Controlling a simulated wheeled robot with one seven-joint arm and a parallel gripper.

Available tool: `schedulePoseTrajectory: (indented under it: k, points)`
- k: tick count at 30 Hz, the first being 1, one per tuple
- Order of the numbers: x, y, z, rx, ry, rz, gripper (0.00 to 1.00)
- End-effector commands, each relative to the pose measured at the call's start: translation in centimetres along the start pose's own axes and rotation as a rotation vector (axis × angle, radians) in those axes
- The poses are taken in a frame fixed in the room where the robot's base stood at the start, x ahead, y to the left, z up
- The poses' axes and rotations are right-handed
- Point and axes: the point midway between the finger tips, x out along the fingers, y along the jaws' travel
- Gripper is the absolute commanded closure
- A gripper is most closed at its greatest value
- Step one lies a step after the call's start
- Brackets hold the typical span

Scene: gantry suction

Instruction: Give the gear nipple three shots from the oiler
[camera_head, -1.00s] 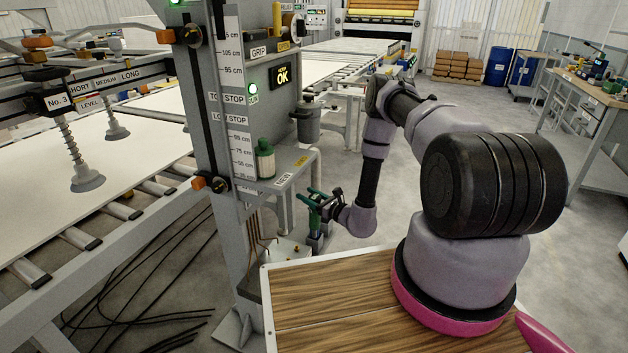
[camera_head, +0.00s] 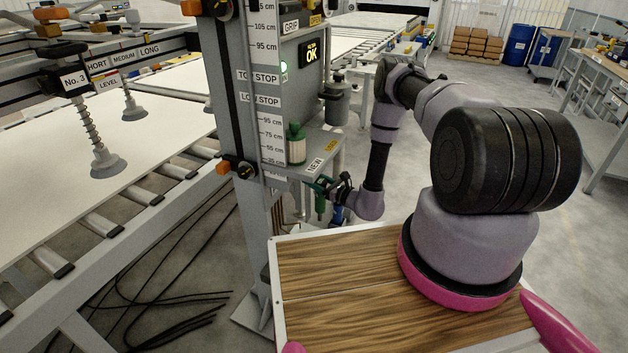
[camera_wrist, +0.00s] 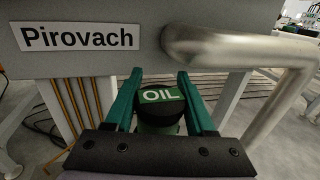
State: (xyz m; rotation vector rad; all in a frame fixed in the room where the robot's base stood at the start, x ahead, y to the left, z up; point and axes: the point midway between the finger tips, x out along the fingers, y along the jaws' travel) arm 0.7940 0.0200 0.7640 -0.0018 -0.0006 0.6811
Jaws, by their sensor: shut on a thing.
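The oiler (camera_wrist: 158,122) is a dark green can with a white-lettered OIL label on its top. My gripper (camera_wrist: 159,76) has its green fingers on either side of it, shut on it. In the head view my gripper (camera_head: 319,186) is just below the front of the column's shelf, and the green oiler (camera_head: 321,206) hangs below the fingers, small and partly hidden. I cannot make out the gear nipple in either view.
In the wrist view a grey panel marked Pirovach (camera_wrist: 150,55) and a bent metal tube (camera_wrist: 225,48) lie close beyond the fingers.

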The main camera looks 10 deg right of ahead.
Motion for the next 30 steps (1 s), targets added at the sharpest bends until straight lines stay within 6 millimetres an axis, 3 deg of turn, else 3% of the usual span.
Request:
schedulePoseTrajectory:
  k: [5,18,30]
  points:
    - [-0.1,0.0,-0.6,0.001,0.000,-0.001,1.00]
    - [0.0,0.0,-4.3,0.000,0.000,0.000,1.00]
    - [0.0,0.0,-4.8,0.000,-0.001,0.000,1.00]
